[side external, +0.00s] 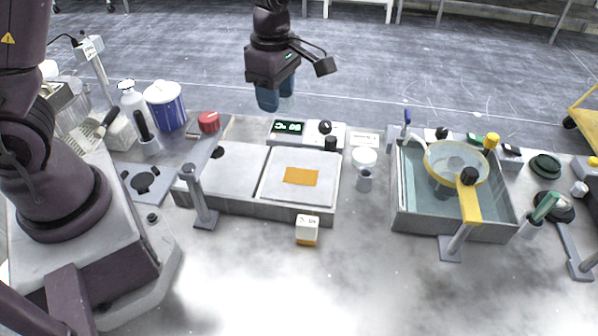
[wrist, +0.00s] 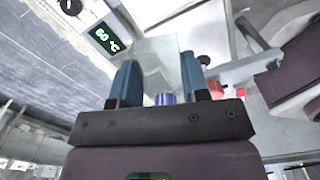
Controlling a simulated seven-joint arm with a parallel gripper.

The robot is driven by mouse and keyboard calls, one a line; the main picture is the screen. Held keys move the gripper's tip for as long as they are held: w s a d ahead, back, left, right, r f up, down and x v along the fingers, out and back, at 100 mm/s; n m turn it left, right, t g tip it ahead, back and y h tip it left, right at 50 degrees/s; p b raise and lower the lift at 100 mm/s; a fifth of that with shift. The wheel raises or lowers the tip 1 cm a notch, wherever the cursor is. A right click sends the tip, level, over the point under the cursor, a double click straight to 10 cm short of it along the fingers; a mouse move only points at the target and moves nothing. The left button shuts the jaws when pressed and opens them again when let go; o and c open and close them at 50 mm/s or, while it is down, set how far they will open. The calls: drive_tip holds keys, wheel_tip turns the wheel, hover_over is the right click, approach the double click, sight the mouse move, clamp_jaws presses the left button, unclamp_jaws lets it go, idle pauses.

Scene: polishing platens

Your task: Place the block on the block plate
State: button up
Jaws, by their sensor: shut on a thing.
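My gripper (side external: 275,98) is raised above the back of the bench in the side view, with its blue fingers pointing down. In the wrist view, my gripper (wrist: 158,82) is shut on a clear, pale, glass-like piece (wrist: 158,58), which appears to be the block. It extends past the fingertips; in the side view it is hard to make out. A pale square plate (side external: 268,187), which may be the block plate, is on the right half of a low grey unit. An orange rectangle (side external: 301,176) lies on it. My gripper is above and behind this plate, apart from it.
A control box with a green display (side external: 289,127) stands behind the plate. A small white-and-orange box (side external: 307,228) and a grey post (side external: 199,195) stand in front. A water basin (side external: 400,215) with a yellow-rimmed bowl (side external: 455,150) is right. A blue tub (side external: 168,112) is left.

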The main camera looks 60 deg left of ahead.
drive_tip(key=s+d+n, duration=0.3)
drive_tip(key=s+d, duration=0.1)
drive_tip(key=s, duration=0.9)
hover_over(301, 177)
drive_tip(key=shift+n, duration=0.3)
drive_tip(key=f, duration=1)
drive_tip(key=shift+s+a, duration=0.1)
drive_tip(key=shift+s, duration=0.1)
drive_tip(key=shift+w+f, duration=0.15)
drive_tip(key=shift+f, duration=0.75)
drive_tip(key=shift+w+f, duration=0.1)
drive_tip(key=shift+f, duration=0.8)
drive_tip(key=shift+f, duration=0.1)
drive_tip(key=o, duration=1)
drive_tip(key=shift+c, duration=0.2)
